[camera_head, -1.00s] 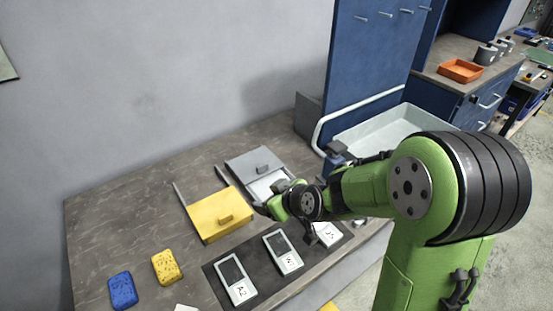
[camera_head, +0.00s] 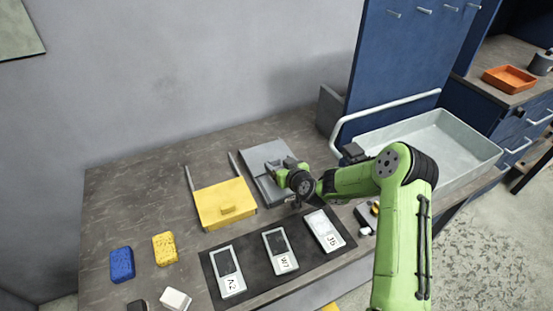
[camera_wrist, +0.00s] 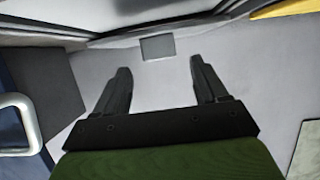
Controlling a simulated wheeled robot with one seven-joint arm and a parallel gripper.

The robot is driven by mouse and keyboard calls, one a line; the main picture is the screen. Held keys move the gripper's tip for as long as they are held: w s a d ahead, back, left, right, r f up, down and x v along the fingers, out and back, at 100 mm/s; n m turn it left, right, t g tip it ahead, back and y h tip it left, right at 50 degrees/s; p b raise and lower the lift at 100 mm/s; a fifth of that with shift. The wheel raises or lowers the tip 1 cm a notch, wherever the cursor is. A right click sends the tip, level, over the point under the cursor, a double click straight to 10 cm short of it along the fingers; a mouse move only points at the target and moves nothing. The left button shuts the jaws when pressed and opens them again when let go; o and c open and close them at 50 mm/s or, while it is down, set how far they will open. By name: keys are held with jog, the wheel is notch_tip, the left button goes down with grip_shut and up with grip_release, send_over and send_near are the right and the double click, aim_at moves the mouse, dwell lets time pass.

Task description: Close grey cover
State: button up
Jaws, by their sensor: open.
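The grey cover (camera_head: 262,153) is a flat panel at the back of the bench, beside the yellow one. A paler grey area shows in front of it, partly hidden by my arm. In the wrist view, a small grey block that looks like the cover's handle (camera_wrist: 157,47) lies just beyond the fingertips, between their lines. My gripper (camera_wrist: 160,72) is open and empty, its fingers spread apart. In the head view my gripper (camera_head: 282,172) is over the grey unit; its fingertips are hard to make out, and I cannot tell whether they touch it.
The yellow cover (camera_head: 222,198) is left of the grey one and shows at the wrist view's edge (camera_wrist: 285,9). A pale metal rail (camera_head: 375,112) and tray (camera_head: 440,135) stand right. A dark mat (camera_head: 250,262) holds labelled devices in front. Sponges (camera_head: 164,249) lie left.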

aim_at(274, 160)
jog(key=x, duration=0.4)
jog(key=shift+s, duration=0.1)
